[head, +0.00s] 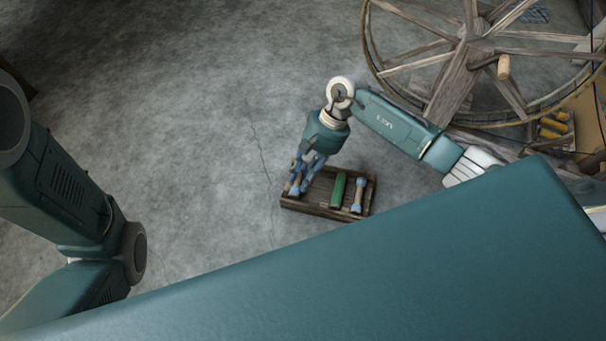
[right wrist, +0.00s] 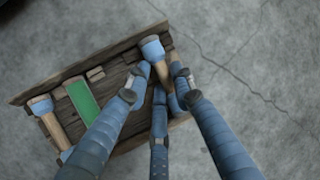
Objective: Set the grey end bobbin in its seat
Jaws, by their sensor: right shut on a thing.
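A wooden tray (head: 325,212) lies on the floor below my right gripper (head: 306,168). In the right wrist view the fingers (right wrist: 162,82) are shut on a bobbin with a bare wooden shaft and a blue-grey end (right wrist: 152,47). That bobbin is at one end of the tray; whether it touches the tray is unclear, and the fingers hide part of it. A green bobbin (head: 338,190) lies mid-tray. A similar bobbin with pale blue-grey ends (head: 357,195) lies at the tray's right side. No plainly grey bobbin stands out. My left gripper is out of view.
A large spoked wooden wheel (head: 470,50) stands at the upper right. Beside it, a wooden frame holds yellow bobbins (head: 553,126). Bare concrete floor (head: 190,110) lies free left of the tray.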

